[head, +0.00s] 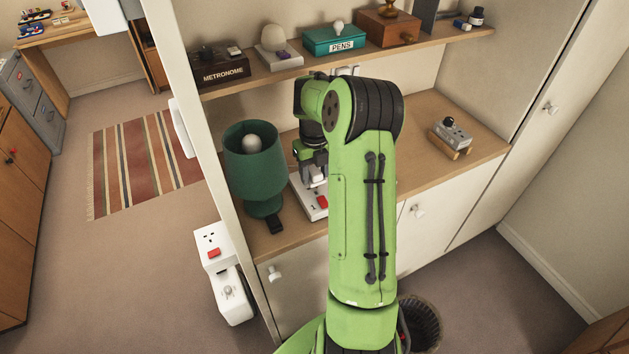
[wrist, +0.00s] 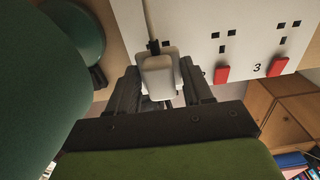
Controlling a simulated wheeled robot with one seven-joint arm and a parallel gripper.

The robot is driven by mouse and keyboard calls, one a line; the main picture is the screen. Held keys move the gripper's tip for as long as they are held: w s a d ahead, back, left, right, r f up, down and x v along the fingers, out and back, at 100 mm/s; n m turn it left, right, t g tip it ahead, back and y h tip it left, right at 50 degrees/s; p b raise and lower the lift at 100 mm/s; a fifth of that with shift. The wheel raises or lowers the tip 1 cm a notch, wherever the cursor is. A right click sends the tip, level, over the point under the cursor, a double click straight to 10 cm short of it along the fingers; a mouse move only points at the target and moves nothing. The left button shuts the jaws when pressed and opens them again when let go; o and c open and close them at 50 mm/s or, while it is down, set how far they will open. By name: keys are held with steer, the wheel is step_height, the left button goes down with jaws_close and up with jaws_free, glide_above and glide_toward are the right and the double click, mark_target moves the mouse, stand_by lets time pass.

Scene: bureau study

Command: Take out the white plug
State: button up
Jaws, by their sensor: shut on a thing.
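A green lamp (head: 253,165) stands just left of the strip and fills the wrist view's left side. A shelf (head: 290,72) with a metronome box and pens box runs above. A small grey device (head: 452,133) sits on the right of the desk. A white wall socket unit (head: 213,240) is lower left.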

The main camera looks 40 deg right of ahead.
mark_target(314, 170)
step_height(314, 170, up, 6)
steer(key=shift+r+p, duration=0.1)
steer(key=shift+p, duration=0.25)
steer(key=shift+r+p, duration=0.85)
steer(key=shift+r, duration=0.6)
step_height(314, 170, up, 4)
steer(key=shift+f+p, duration=0.25)
steer(key=shift+p, duration=0.9)
